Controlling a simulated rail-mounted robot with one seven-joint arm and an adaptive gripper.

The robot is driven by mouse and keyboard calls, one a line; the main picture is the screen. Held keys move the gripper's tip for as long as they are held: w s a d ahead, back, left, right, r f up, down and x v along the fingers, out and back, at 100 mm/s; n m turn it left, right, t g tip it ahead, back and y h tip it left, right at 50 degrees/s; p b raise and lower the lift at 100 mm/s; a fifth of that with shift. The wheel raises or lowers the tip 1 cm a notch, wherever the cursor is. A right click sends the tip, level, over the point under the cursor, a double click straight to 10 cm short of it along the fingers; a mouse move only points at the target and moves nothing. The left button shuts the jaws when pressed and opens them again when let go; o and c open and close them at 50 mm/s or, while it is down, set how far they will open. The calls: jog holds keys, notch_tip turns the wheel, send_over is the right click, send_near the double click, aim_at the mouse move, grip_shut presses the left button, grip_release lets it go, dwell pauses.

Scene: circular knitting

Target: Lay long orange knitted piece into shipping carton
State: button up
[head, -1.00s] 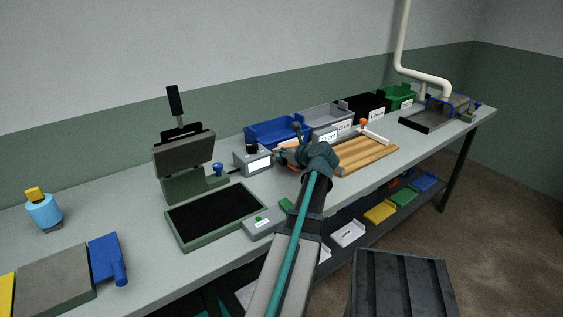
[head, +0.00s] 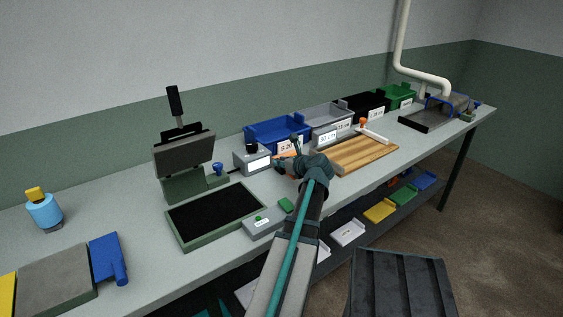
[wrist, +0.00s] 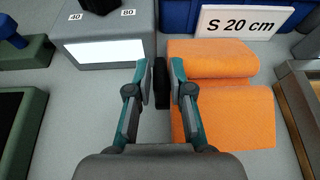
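Two orange knitted pieces, or two parts of one, lie on the bench in the wrist view: a far one (wrist: 212,58) and a wider near one (wrist: 240,118). In the head view the orange (head: 283,157) is mostly hidden behind my gripper. My gripper (wrist: 161,82) is just left of the orange in the wrist view, its fingers apart and pointing at the bench. A narrow black shape shows between the fingers; I cannot tell what it is. The right finger overlaps the orange's left edge in view. I cannot clearly identify a shipping carton.
A grey box (wrist: 105,35) marked 40 and 80 stands left of my gripper. A blue bin (head: 262,136) with an S 20 cm sign (wrist: 247,23) stands behind the orange. A wooden board (head: 356,153) lies to the right. A dark ribbed container (head: 400,285) is below the bench front.

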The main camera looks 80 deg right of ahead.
jog(key=shift+o, duration=1.1)
jog(key=shift+r, duration=0.1)
jog(key=v, duration=1.1)
jog(key=shift+b, duration=0.4)
jog(key=shift+o, duration=0.5)
jog(key=shift+s+a+r, duration=0.2)
jog(key=shift+s+a, duration=0.15)
jog(key=shift+s, duration=0.05)
jog(key=shift+w, duration=0.15)
